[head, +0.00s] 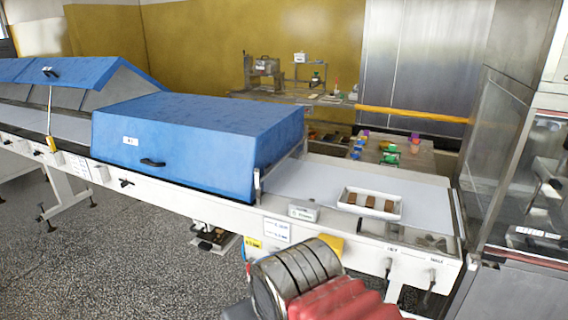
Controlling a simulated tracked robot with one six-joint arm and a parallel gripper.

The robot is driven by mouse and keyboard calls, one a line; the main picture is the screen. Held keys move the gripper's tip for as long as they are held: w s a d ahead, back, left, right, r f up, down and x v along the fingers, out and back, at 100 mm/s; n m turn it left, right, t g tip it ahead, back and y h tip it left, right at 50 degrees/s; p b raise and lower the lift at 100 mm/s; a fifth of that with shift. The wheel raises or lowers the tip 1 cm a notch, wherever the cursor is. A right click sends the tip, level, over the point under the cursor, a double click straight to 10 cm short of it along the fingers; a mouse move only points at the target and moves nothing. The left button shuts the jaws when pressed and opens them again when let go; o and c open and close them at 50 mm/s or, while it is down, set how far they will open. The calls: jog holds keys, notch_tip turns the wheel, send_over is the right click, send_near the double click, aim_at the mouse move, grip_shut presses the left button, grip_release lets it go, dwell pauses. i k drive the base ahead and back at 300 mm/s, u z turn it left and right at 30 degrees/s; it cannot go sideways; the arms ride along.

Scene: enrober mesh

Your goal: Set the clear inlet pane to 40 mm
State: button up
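The clear inlet pane is hard to make out. A thin upright frame with a metal post (257,187) stands at the right end of the blue hood (200,135), across the white belt (315,182), and a see-through sheet may sit in it. Its height above the belt cannot be read. A small grey labelled box (303,210) sits on the conveyor's near edge, right of the post. My gripper is not in view; only a red and metal part of my arm shows at the bottom, in front of the conveyor.
A white tray (398,212) with several brown pieces lies on the belt. Labels (277,230), a yellow block (332,245) and switches (387,268) line the near side. A steel cabinet (510,150) closes off the right. Speckled floor (130,260) is open at left.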

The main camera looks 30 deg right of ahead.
aim_at(269, 169)
jog(key=i, duration=0.95)
jog(key=z, duration=0.05)
